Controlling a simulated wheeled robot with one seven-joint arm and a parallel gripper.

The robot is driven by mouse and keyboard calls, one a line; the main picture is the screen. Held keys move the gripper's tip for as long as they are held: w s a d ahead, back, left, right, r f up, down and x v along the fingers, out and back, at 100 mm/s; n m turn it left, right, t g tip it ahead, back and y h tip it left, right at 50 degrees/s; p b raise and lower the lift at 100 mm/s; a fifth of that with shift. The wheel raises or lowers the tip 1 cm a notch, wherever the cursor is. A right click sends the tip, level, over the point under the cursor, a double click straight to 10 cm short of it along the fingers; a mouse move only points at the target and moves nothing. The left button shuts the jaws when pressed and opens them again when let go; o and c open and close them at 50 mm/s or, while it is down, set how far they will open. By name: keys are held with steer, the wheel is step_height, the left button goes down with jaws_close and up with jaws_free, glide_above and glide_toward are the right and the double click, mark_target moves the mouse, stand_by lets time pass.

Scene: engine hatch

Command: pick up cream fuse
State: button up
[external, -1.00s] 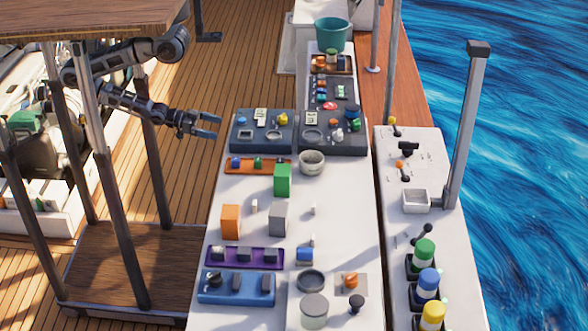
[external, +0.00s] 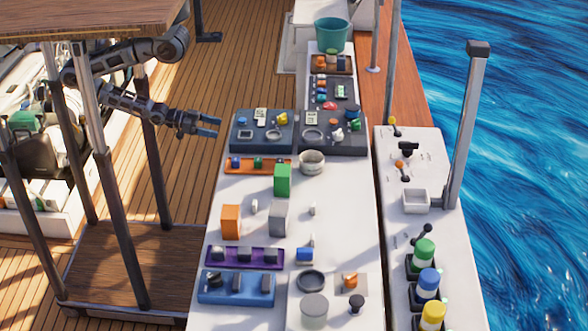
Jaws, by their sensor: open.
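Several small pale pieces stand on the white counter: one (external: 254,206) left of the grey block, one (external: 312,209) right of it, and another (external: 312,240) nearer the front. A white piece (external: 337,136) also sits in the dark right-hand tray. They are too small to tell which is the cream fuse. My gripper (external: 213,126) is open and empty. It hangs in the air just left of the dark blue-grey tray, apart from all these pieces, its fingers pointing right.
A green block (external: 282,180), an orange block (external: 231,222) and a grey block (external: 278,218) stand on the counter (external: 335,220). The dark left tray (external: 244,148), orange rack (external: 271,171), purple rack (external: 272,264) and blue rack (external: 225,294) hold small parts.

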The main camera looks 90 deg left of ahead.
steer(key=c, duration=0.6)
steer(key=shift+w+r, duration=0.1)
